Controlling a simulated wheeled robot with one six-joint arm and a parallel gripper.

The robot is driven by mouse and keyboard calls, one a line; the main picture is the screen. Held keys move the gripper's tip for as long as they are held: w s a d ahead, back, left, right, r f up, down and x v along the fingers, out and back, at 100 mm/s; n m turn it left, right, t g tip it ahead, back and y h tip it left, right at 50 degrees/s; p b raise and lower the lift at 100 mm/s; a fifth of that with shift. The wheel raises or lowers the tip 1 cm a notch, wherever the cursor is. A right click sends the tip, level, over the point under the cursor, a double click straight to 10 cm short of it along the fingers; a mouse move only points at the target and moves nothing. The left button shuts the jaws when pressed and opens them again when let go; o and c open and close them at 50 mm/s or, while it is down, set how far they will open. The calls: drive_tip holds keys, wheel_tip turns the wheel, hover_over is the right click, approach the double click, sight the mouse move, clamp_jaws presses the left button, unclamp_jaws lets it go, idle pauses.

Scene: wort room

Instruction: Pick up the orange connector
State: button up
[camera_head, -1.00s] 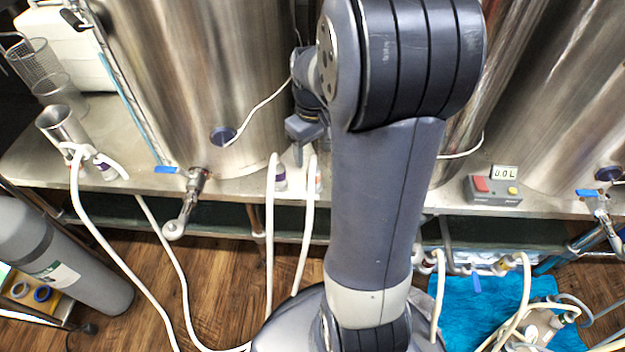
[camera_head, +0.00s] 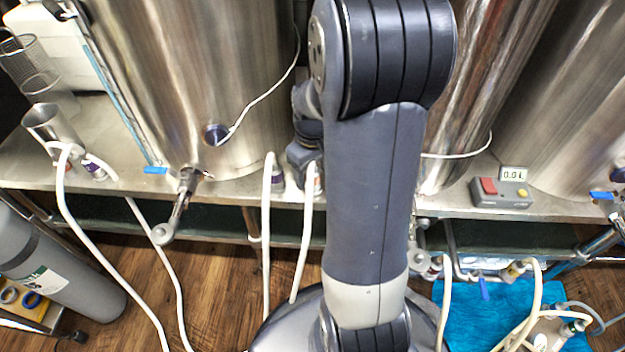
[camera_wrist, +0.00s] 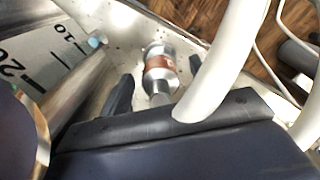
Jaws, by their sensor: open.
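The orange connector (camera_wrist: 160,68) is a metal cylinder with an orange-brown band, standing on the metal bench in the wrist view. In the head view it shows small at the bench's front edge (camera_head: 317,183), at the end of a white hose. My gripper (camera_head: 303,155) is just above and behind it, partly hidden by my arm. In the wrist view my gripper (camera_wrist: 172,92) is open and empty. I cannot tell whether either finger touches the connector.
A white hose (camera_wrist: 222,62) crosses close in front of the gripper. A purple-banded connector (camera_head: 277,180) stands just left. Large steel tanks (camera_head: 190,80) rise behind. A control box (camera_head: 500,192) sits on the right of the bench. A blue towel (camera_head: 470,310) lies on the floor.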

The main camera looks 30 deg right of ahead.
drive_tip(key=shift+f, duration=0.9)
drive_tip(key=shift+r, duration=0.1)
drive_tip(key=c, duration=1.1)
drive_tip(key=shift+r, duration=0.1)
drive_tip(key=shift+a+r+p, duration=0.2)
drive_tip(key=shift+r+p, duration=0.2)
drive_tip(key=shift+r, duration=0.05)
wheel_tip(320, 180, up, 6)
drive_tip(key=p, duration=0.2)
drive_tip(key=shift+r+p, duration=0.15)
drive_tip(key=shift+p, duration=0.25)
drive_tip(key=s+a, duration=0.1)
drive_tip(key=a, duration=0.5)
drive_tip(key=s+a+p, duration=0.1)
drive_tip(key=a, duration=0.5)
drive_tip(key=s+a+p, duration=0.1)
drive_tip(key=a, duration=0.6)
drive_tip(key=shift+s+a+f, duration=0.1)
drive_tip(key=shift+s+f, duration=0.1)
drive_tip(key=shift+s, duration=0.2)
drive_tip(key=shift+r+p, duration=0.1)
drive_tip(key=shift+p, duration=0.2)
